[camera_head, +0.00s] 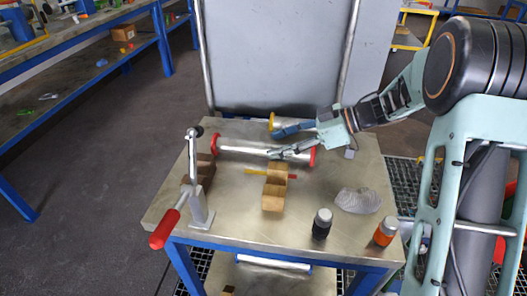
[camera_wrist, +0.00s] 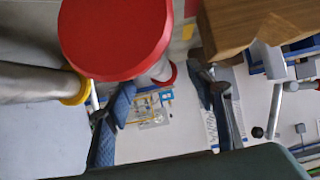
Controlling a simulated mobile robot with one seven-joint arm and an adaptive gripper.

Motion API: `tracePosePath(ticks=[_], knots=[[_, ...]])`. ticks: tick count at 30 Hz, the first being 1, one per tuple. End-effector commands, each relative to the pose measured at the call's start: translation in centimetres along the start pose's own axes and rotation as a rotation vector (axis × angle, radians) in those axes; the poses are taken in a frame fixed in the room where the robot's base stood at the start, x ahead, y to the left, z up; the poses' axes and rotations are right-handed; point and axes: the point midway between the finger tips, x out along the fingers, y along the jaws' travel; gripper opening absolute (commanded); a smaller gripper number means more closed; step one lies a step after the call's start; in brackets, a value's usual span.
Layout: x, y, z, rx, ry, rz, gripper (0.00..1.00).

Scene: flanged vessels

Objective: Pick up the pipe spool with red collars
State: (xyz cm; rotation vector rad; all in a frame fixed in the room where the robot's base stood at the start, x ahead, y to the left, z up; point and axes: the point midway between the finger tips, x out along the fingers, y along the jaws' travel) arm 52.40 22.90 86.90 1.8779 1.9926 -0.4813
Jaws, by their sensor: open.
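The pipe spool with red collars (camera_head: 245,150) lies across the bench in the head view, a grey pipe with a red disc at each end. In the wrist view, one red collar (camera_wrist: 115,38) is large at the top, with a short stretch of pipe and a second red collar beyond it. My gripper (camera_head: 273,142) is open at the spool's right half; in the head view one finger shows behind the pipe and one overlaps it. The fingers also show in the wrist view (camera_wrist: 165,98), apart, with nothing gripped. Whether they touch the spool is unclear.
A yellow-collared spool (camera_head: 272,122) lies just behind, partly hidden by my gripper. A wooden block (camera_head: 273,192) stands in front. A toggle clamp with a red handle (camera_head: 165,229) is left.

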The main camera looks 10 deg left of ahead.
Motion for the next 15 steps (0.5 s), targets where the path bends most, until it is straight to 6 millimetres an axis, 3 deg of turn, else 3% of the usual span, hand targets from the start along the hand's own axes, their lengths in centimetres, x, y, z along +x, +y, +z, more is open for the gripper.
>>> tracePosePath(ticks=[15], knots=[[5.5, 0.6, 0.4, 0.000, 0.000, 0.001, 0.50]])
